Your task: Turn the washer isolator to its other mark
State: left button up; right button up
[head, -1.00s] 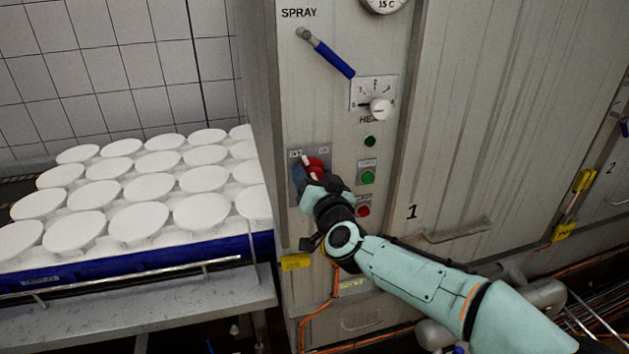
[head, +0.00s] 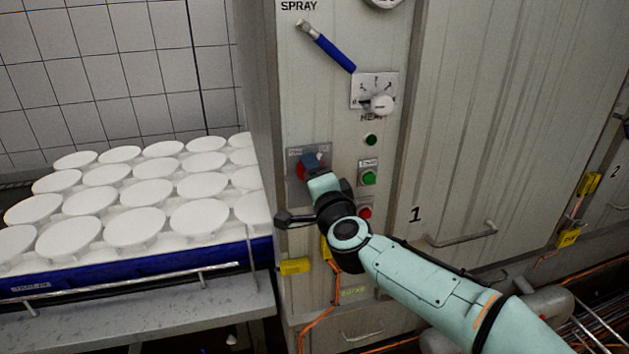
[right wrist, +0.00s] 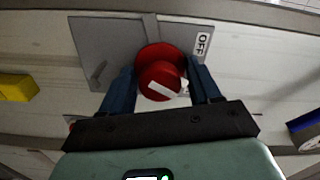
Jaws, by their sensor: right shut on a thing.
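The washer isolator is a red rotary knob (head: 301,171) on a grey plate (head: 294,196) low on the washer's panel. In the right wrist view the knob (right wrist: 158,75) sits between two blue fingers, with a white pointer bar across its face. An OFF label (right wrist: 202,43) is on the plate near the right finger there. The plate's markings are too small to read in the head view. My right gripper (head: 313,160) is shut on the knob and partly hides it; its fingers also show in the right wrist view (right wrist: 160,84). My left gripper is not in view.
A green button (head: 368,178) and a red button (head: 366,212) are close to the right of my gripper. Above are a heat dial (head: 381,104) and a blue spray lever (head: 333,52).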

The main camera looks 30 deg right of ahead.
jog(key=shift+m+b, duration=0.4)
jog(key=shift+m, duration=1.2)
jog(key=o, duration=0.7)
jog(key=shift+s, duration=0.1)
jog(key=v, duration=1.3)
jog(key=shift+s, duration=0.15)
